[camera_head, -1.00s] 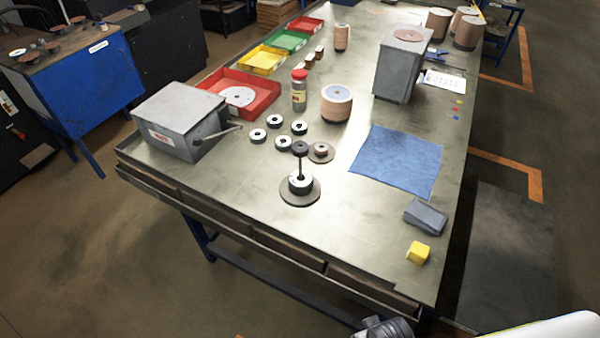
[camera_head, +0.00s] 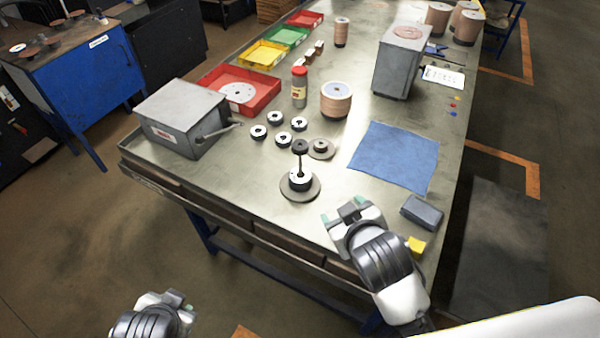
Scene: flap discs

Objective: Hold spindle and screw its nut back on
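The spindle (camera_head: 300,165) is a thin dark upright rod on a round grey base (camera_head: 287,191), with a white-and-black hub around its foot. A dark round nut-like piece (camera_head: 300,147) shows at the rod's top; I cannot tell if it sits on the rod or behind it. Another dark piece (camera_head: 321,145) lies on a small brown disc behind right. My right gripper (camera_head: 346,211) is open and empty over the table's front part, right of and nearer than the spindle. My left gripper (camera_head: 182,301) looks open and empty, in front of the table edge, low left.
Several white-and-black rings (camera_head: 258,132) lie behind the spindle. A grey box with a lever (camera_head: 180,115) stands left, a red bin (camera_head: 262,98) behind it. A blue cloth (camera_head: 395,157), grey block (camera_head: 424,212) and yellow cube (camera_head: 416,245) lie right. Bare table surrounds the spindle's front.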

